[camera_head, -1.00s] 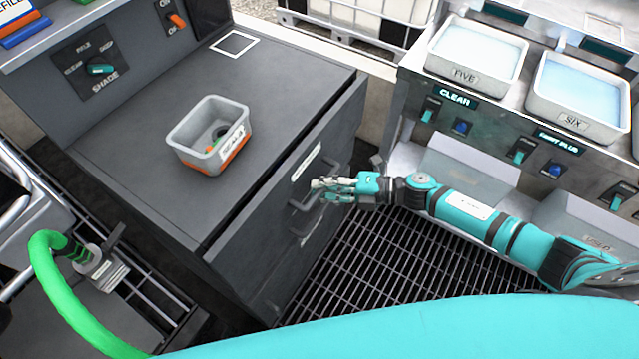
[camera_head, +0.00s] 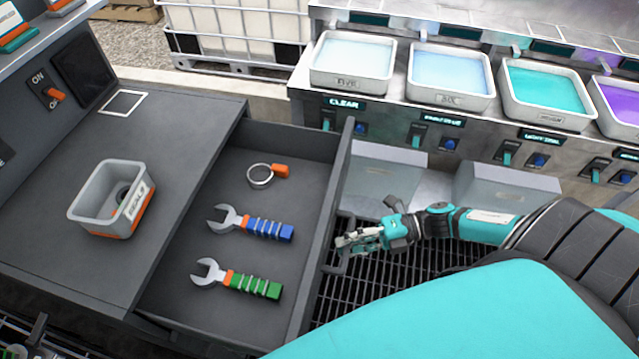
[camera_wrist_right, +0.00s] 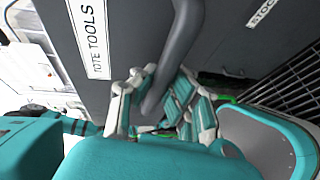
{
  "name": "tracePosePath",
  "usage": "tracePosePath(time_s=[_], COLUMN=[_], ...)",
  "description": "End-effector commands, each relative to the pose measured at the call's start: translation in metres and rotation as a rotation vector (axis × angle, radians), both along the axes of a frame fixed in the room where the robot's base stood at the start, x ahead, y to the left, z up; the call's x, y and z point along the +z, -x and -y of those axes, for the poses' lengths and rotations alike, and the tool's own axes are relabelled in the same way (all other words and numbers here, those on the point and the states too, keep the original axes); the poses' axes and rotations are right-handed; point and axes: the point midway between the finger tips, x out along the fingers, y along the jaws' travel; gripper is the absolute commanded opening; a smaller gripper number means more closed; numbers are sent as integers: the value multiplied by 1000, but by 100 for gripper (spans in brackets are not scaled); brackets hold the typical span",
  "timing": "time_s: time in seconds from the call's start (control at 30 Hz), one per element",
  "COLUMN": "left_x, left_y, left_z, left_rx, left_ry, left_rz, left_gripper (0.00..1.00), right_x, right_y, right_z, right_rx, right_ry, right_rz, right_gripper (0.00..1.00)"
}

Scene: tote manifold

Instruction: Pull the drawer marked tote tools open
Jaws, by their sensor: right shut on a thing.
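The tote tools drawer (camera_head: 310,205) stands well open, pulled out to the right from under the dark counter. In it lie a ring clamp (camera_head: 261,176) with an orange end, a blue-handled wrench (camera_head: 266,229) and a green-handled wrench (camera_head: 254,287). My right gripper (camera_head: 347,241) is at the drawer's front, shut on its handle (camera_head: 334,262). In the right wrist view the handle (camera_wrist_right: 178,60) passes between the fingers (camera_wrist_right: 155,110), beside the label TOTE TOOLS (camera_wrist_right: 88,38). My left gripper is out of view.
A grey bin marked SEALS (camera_head: 92,205) stands on the counter. Trays of liquid (camera_head: 450,99) line the steel bench at the back, above switches and buttons. Dark floor grating (camera_head: 370,295) lies right of the drawer. A second front marked STOCK (camera_wrist_right: 262,10) shows in the right wrist view.

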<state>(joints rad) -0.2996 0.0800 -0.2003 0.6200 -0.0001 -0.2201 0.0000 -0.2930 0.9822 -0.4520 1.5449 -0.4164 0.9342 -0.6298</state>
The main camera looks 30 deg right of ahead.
Motion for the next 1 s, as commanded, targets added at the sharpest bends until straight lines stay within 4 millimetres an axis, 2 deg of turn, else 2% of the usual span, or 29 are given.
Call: tracePosePath(time_s=[0.1, 0.3, 0.77, 0.8, 1.0], left_x=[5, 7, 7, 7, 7], left_y=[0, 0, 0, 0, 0], left_z=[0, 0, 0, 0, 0], left_rx=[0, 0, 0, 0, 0], left_ry=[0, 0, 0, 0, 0], left_rz=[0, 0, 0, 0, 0], left_gripper=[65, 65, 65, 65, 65], right_x=[3, 3, 3, 3, 2], right_y=[12, 22, 24, 24, 25], right_z=[12, 23, 26, 26, 26], right_rx=[-2, -3, -1, -1, 0], right_ry=[-5, -6, -8, -8, -5], right_rz=[-3, 0, 2, 2, 2], right_gripper=[0, 0, 0, 11, 36])
